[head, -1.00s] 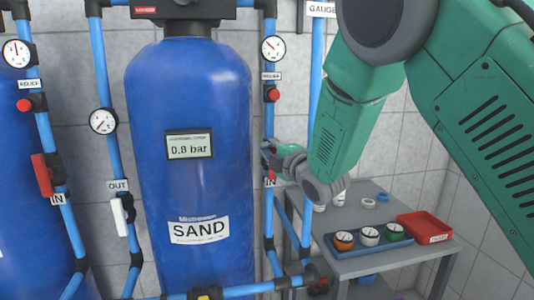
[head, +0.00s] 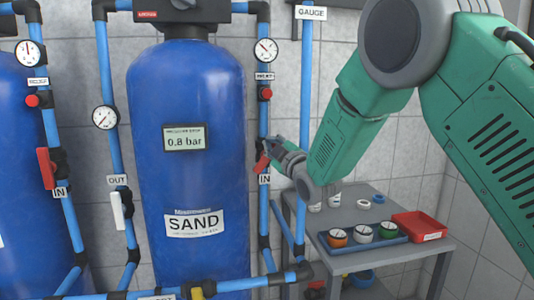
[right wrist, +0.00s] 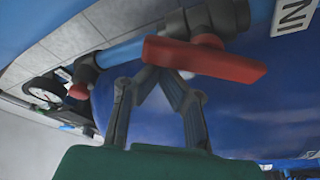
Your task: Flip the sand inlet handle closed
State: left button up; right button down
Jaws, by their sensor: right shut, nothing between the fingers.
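The blue SAND tank (head: 190,110) stands in the middle of the head view. Its inlet handle (head: 262,163) is red and sits on the pipe at the tank's right, just above the IN label (head: 264,180). The handle is tilted to the pipe, neither in line with it nor square across. My right gripper (head: 271,144) is beside the handle, shut and empty. In the right wrist view the red handle (right wrist: 215,60) lies just past the closed fingertips (right wrist: 160,72), close to or touching them; I cannot tell which. My left gripper is not in view.
The gauge pipe (head: 304,110) runs close to my right gripper. A red relief knob (head: 265,94) sits above the inlet handle.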

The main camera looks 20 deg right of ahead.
jog(key=shift+s+d+f+m+t+h+b, duration=0.15)
jog(key=shift+d+f+m+h+b, duration=0.6)
jog(key=shift+m, duration=1.7)
jog(key=shift+s+d+m+t+h+b, duration=0.1)
jog(key=shift+d+m+t+h+b, duration=0.15)
jog(key=shift+m+h+b, duration=1.6)
jog(key=shift+s+d+f+m+t+h+b, duration=0.15)
jog(key=shift+d+f+m+h+b, duration=0.35)
jog(key=shift+m, duration=2.5)
jog(key=shift+d+r, duration=0.1)
jog(key=s+a+p, duration=0.2)
jog(key=s, duration=0.7)
jog(key=shift+r+p, duration=0.3)
jog(key=shift+r, duration=0.05)
